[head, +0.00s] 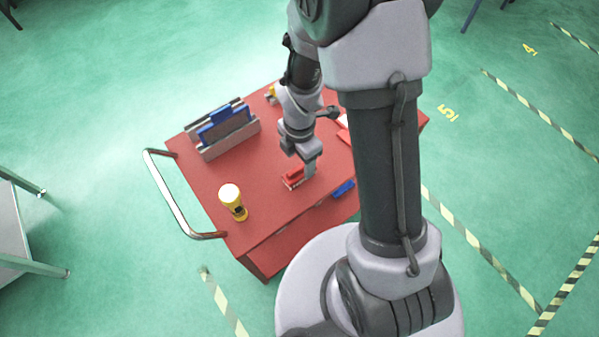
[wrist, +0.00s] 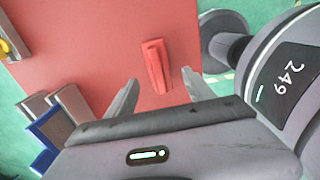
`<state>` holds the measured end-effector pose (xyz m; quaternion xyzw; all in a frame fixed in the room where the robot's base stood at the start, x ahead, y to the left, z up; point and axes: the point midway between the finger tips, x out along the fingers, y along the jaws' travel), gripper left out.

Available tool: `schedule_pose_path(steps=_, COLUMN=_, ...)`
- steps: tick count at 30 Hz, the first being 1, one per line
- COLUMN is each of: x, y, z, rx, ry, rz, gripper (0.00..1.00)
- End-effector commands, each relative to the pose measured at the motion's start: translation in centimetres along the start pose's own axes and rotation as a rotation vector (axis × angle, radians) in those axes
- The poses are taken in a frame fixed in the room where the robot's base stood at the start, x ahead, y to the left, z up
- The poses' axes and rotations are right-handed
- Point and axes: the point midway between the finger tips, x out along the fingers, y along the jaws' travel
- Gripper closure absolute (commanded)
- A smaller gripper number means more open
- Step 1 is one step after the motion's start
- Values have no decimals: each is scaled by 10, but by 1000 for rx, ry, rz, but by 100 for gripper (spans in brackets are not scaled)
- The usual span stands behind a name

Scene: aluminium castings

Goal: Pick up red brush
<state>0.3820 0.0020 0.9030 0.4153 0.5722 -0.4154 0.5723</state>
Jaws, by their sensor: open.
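The red brush (head: 293,176) lies on the red top of the cart (head: 212,176), near its front edge. In the wrist view the brush (wrist: 156,65) lies beyond my fingertips, roughly in line with the gap between them. My gripper (head: 309,168) is above the cart beside the brush in the head view. In the wrist view my gripper (wrist: 160,82) has its two fingers spread apart with nothing held between them. The brush's bristles are hard to make out.
A grey holder with blue parts (head: 222,128) stands at the cart's back left. A yellow flashlight-like object (head: 233,202) stands upright at the front left. A blue object (head: 343,188) lies near the front right edge. The cart's middle left is clear.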

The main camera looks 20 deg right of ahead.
Motion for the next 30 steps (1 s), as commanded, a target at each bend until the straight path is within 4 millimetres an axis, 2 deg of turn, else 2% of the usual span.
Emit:
schedule_pose_path(steps=7, x=47, y=2, z=3, rx=2, ry=1, rz=-3, gripper=38)
schedule_pose_path(steps=14, x=49, y=2, z=3, rx=2, ry=0, rz=1, gripper=38)
schedule_pose_path(steps=23, x=48, y=2, z=3, rx=1, ry=0, rz=0, gripper=97)
schedule_pose_path(steps=24, x=48, y=2, z=3, rx=1, ry=0, rz=0, gripper=100)
schedule_pose_path(steps=30, x=48, y=2, z=3, rx=1, ry=0, rz=0, gripper=100)
